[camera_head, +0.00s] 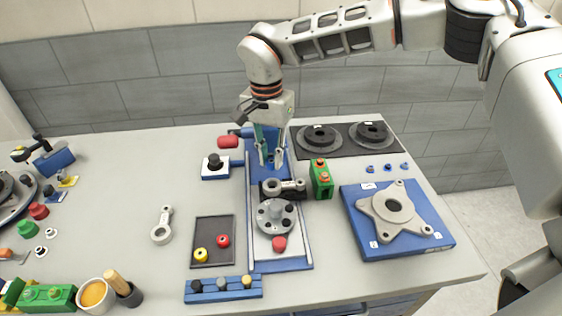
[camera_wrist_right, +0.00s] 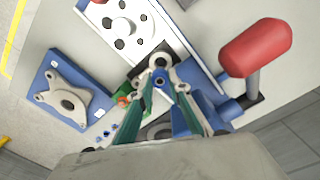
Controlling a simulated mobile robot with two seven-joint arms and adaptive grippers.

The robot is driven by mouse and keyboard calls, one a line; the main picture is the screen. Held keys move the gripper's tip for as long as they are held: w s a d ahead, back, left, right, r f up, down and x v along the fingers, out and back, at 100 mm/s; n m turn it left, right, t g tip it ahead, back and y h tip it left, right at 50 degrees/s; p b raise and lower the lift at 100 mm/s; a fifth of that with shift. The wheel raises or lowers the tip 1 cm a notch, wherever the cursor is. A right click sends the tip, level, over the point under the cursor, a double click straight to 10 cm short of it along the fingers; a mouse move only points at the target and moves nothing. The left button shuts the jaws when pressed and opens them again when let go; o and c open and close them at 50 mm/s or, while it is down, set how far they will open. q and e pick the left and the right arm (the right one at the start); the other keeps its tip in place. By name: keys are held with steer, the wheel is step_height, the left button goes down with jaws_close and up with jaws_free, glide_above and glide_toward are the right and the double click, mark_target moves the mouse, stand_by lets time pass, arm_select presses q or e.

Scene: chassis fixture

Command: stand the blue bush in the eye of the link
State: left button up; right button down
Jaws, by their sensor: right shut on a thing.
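My right gripper (camera_head: 271,164) points down above the fixture and is shut on a small blue bush (camera_wrist_right: 159,82), seen between its fingertips (camera_wrist_right: 160,86) in the right wrist view. In the head view the bush is mostly hidden by the fingers. A grey link (camera_head: 299,185) lies in a dark holder on the blue fixture, its large eye (camera_head: 271,186) at the left end. The bush appears above and behind this eye, apart from it; the exact height is unclear. Another grey link (camera_head: 162,228) lies loose on the table at left. My left gripper is not in view.
A round grey flange (camera_head: 276,217) sits in front of the held link. A green block (camera_head: 321,180) stands close to its right. A red-handled clamp (camera_wrist_right: 255,47) stands behind. Several blue bushes (camera_head: 388,167) lie at right, behind a blue plate (camera_head: 436,243).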

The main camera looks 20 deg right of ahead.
steer(key=shift+f, duration=2.55)
steer(key=shift+f, duration=0.7)
steer(key=c, duration=1.8)
jaws_free()
steer(key=shift+r, duration=2.3)
